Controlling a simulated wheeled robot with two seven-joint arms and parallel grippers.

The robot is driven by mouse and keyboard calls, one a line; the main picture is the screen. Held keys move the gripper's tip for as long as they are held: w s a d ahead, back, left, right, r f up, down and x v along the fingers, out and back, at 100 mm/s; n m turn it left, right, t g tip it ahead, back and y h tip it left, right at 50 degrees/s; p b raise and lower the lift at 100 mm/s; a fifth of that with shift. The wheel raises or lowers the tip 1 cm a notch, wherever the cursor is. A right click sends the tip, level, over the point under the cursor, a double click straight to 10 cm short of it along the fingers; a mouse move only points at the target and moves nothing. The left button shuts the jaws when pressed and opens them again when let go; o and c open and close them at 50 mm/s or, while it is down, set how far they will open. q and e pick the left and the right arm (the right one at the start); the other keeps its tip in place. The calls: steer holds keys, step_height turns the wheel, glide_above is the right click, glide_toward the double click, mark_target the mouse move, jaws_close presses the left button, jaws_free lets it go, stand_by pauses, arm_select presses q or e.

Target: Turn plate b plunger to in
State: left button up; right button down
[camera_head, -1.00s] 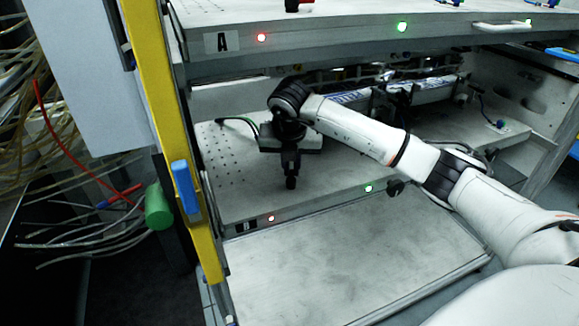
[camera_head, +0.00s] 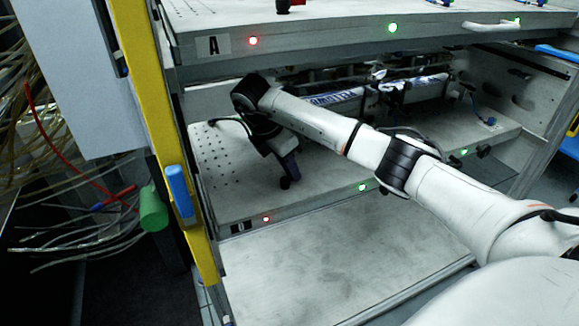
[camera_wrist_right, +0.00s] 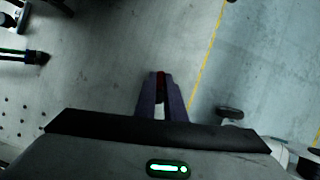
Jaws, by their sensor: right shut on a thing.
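Plate b (camera_head: 225,180) is the lower grey shelf plate with rows of small holes at its left; its front label (camera_head: 241,227) is too small to read clearly. My right gripper (camera_head: 286,183) reaches down over the front part of this plate. In the right wrist view its two fingers (camera_wrist_right: 161,78) are shut on a small dark red piece, the plate b plunger (camera_wrist_right: 161,88). The fingers and wrist hide most of the plunger, so I cannot tell its turn position. In the head view the plunger is hidden by the gripper. My left gripper is not in view.
Plate A (camera_head: 330,32) overhangs above. A red lamp (camera_head: 266,219) and a green lamp (camera_head: 362,187) sit on the lower plate's front edge. A yellow post (camera_head: 155,130) with a blue handle (camera_head: 178,185) stands left. Cables and bars lie behind the arm.

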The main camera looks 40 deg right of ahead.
steer(key=shift+s+m+g, duration=0.15)
steer(key=shift+m+g, duration=0.25)
steer(key=shift+m, duration=0.7)
steer(key=c, duration=1.8)
jaws_free()
steer(key=shift+c, duration=0.2)
